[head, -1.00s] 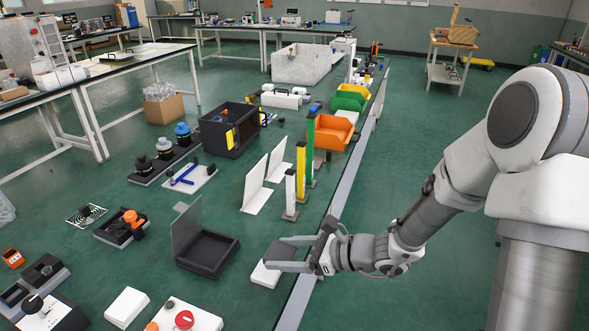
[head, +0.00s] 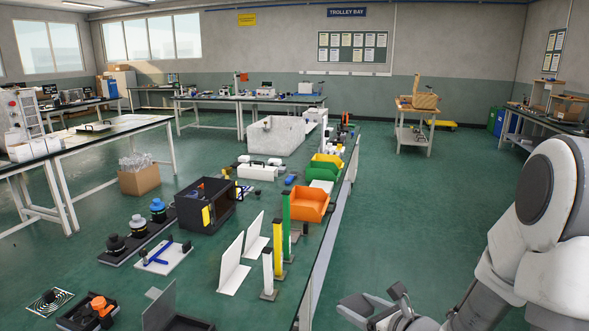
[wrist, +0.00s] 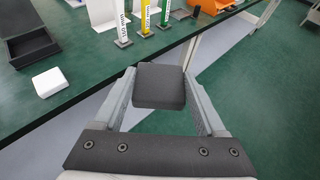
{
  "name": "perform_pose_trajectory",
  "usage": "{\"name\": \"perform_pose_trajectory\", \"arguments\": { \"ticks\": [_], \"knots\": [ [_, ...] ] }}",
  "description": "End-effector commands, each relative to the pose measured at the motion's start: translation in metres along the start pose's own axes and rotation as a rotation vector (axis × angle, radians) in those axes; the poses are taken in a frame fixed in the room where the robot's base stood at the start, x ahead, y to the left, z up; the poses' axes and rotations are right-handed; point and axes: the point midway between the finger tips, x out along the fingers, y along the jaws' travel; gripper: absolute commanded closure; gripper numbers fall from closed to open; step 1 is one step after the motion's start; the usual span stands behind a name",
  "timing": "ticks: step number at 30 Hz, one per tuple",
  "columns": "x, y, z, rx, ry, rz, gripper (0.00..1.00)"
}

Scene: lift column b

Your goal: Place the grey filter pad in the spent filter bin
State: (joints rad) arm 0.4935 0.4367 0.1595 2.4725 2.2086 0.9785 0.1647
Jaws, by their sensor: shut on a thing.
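My gripper (wrist: 160,100) is shut on the dark grey filter pad (wrist: 160,85), a square pad with rounded corners gripped by its sides. In the head view my gripper (head: 368,306) shows at the bottom, out past the right edge of the bench; the pad is hard to make out there. An orange open bin (head: 309,204), a green bin (head: 323,176) and a yellow bin (head: 326,161) stand along the bench's right side. I cannot read which one is the spent filter bin.
A white block (wrist: 50,83) and an open black box (wrist: 32,46) lie on the bench. White (head: 268,273), yellow (head: 278,248) and green (head: 286,226) posts stand upright near the edge, before the orange bin. Open floor (head: 420,220) lies to the right.

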Motion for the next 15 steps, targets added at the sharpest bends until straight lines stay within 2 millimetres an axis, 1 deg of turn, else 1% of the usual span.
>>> {"name": "perform_pose_trajectory", "arguments": {
  "ticks": [1, 15],
  "knots": [
    [-0.003, 0.0, 0.008, 0.002, 0.0, 0.002, 0.78],
    [-0.017, 0.0, 0.044, 0.003, -0.001, 0.004, 0.78]
  ]
}}
